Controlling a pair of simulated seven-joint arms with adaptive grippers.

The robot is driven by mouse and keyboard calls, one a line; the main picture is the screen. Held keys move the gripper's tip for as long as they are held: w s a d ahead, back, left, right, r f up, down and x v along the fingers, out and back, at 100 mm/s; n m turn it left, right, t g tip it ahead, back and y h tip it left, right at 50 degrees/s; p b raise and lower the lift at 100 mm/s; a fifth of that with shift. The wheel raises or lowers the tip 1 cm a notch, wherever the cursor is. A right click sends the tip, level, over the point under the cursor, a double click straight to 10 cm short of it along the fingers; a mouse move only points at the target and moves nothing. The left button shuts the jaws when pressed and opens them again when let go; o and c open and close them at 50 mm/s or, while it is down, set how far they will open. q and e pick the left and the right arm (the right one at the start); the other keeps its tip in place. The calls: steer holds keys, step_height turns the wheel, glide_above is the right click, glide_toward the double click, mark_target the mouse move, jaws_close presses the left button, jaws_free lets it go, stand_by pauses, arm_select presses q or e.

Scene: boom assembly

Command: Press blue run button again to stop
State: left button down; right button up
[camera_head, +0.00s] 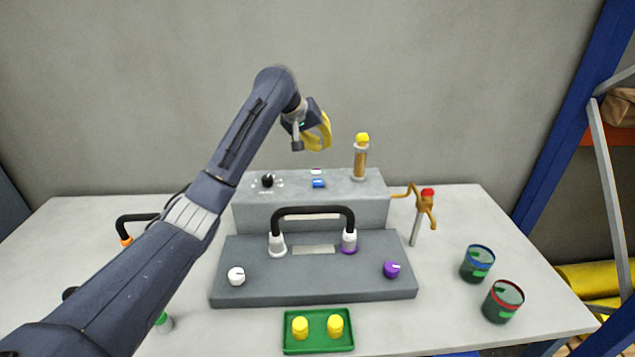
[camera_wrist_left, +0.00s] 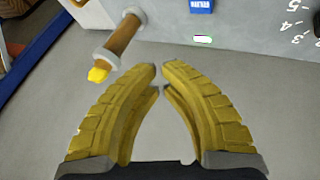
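The blue run button (camera_head: 318,184) sits on the top of the grey raised box (camera_head: 310,212) at the back of the table. It also shows at the top edge of the left wrist view (camera_wrist_left: 201,5). A small white indicator with a green edge (camera_wrist_left: 203,40) is beside it. My left gripper (camera_head: 322,143) hangs above the back of the box, apart from the button. Its two yellow fingers (camera_wrist_left: 160,72) have their tips almost together, with nothing between them. My right gripper is not in view.
A black knob (camera_head: 267,180) is left of the button, and a yellow-topped cylinder (camera_head: 361,160) stands right of it. A black handle (camera_head: 313,212) arches over the lower grey panel (camera_head: 312,287). A red-topped orange lever (camera_head: 427,205) and two cups (camera_head: 477,263) are further right.

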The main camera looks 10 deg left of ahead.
mark_target(317, 183)
arm_select(q)
steer(key=shift+f, duration=4.15)
steer(key=c, duration=2.1)
jaws_free()
jaws_close()
steer(key=shift+f, duration=0.2)
steer(key=shift+f, duration=0.25)
